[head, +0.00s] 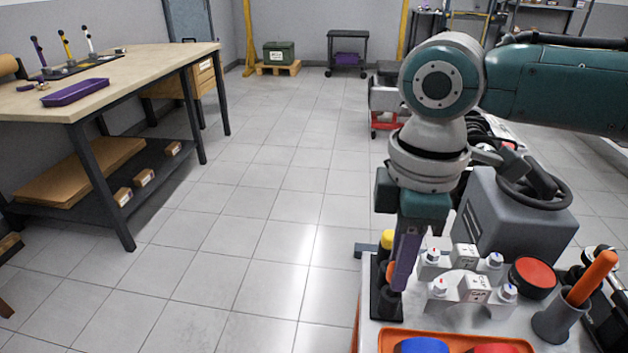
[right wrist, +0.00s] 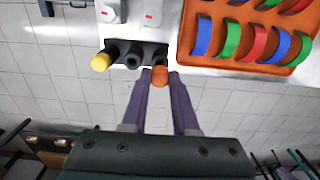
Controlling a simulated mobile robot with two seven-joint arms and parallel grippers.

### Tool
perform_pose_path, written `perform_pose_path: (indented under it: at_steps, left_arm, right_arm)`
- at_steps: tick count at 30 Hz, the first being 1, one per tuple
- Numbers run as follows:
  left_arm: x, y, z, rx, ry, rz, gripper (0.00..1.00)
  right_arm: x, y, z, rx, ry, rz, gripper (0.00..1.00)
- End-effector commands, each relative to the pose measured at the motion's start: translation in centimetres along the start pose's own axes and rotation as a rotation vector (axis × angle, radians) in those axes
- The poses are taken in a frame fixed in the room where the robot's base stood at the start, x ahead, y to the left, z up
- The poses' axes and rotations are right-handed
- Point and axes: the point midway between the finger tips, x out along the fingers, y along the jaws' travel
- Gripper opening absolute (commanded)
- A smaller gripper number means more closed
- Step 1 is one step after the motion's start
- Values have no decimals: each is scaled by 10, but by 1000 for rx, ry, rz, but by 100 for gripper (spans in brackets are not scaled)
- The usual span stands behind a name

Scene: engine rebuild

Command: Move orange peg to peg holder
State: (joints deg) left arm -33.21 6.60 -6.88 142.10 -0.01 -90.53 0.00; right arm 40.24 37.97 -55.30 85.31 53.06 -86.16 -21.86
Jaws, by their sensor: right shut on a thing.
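The orange peg (right wrist: 160,77) is between the purple fingertips of my right gripper (right wrist: 161,76), which is shut on it. The peg is at the right end of the black peg holder (right wrist: 145,45); I cannot tell how deep it sits. A yellow peg (right wrist: 100,62) stands at the holder's left end, with a dark socket between them. In the head view my right gripper (head: 401,283) points down at the holder (head: 389,308) on the table's left edge and partly hides it. The yellow peg (head: 387,239) shows behind it. My left gripper is not in view.
Right of the holder are white bracket parts (head: 466,288), a grey box (head: 510,220) and a grey cup (head: 556,322) with an orange handle (head: 592,278). An orange tray (right wrist: 186,52) holds several coloured curved pieces. A workbench (head: 90,100) stands at left; the floor between is clear.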

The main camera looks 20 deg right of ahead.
Motion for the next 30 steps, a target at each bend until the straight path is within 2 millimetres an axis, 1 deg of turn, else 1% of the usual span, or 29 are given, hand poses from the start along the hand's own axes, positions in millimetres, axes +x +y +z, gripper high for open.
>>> perform_pose_path:
  at_steps: [30]
  left_arm:
    - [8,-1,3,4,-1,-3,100]
  right_arm:
    - [16,0,0,0,-1,0,0]
